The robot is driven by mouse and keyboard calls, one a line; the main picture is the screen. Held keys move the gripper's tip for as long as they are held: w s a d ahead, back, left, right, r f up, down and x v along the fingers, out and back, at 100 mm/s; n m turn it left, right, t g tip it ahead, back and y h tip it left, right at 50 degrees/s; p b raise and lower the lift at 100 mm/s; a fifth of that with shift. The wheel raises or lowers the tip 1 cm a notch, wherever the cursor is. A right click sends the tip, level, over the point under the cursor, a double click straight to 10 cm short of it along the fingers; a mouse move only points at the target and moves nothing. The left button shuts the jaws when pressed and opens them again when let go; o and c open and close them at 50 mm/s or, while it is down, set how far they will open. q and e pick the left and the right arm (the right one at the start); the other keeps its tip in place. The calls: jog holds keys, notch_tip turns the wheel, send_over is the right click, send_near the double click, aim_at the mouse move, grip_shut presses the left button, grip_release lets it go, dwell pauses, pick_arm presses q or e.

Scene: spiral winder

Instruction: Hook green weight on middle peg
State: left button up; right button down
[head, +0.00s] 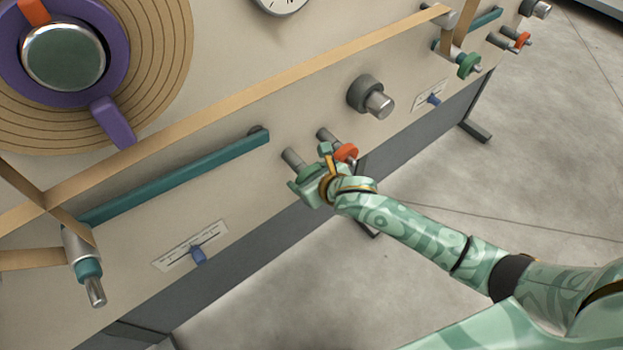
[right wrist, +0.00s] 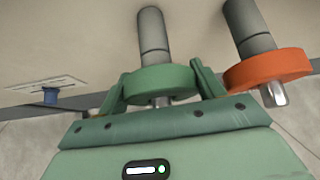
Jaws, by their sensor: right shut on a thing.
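A green ring weight (right wrist: 160,82) is between the two fingers of my right gripper (head: 312,172), which is shut on it. In the right wrist view the weight is in line with a grey peg (right wrist: 152,35), and a metal tip shows below it; it looks to be around this peg's end. In the head view this is the left peg (head: 292,157) of a pair, and my gripper partly hides the weight. An orange weight (right wrist: 267,68) is on the right peg beside it; it also shows in the head view (head: 346,152). My left gripper is not in view.
A tan strip (head: 250,95) crosses the panel above. Open floor lies at the right.

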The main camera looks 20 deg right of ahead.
jog(key=shift+c, duration=0.8)
grip_release()
jog(key=shift+s+d+r+p, duration=0.1)
jog(key=shift+s+r+p, duration=0.2)
pick_arm(q)
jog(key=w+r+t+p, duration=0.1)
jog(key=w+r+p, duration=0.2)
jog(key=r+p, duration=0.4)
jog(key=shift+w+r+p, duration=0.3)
jog(key=shift+p, duration=0.1)
pick_arm(e)
jog(key=v, duration=1.5)
jog(key=shift+s, duration=0.2)
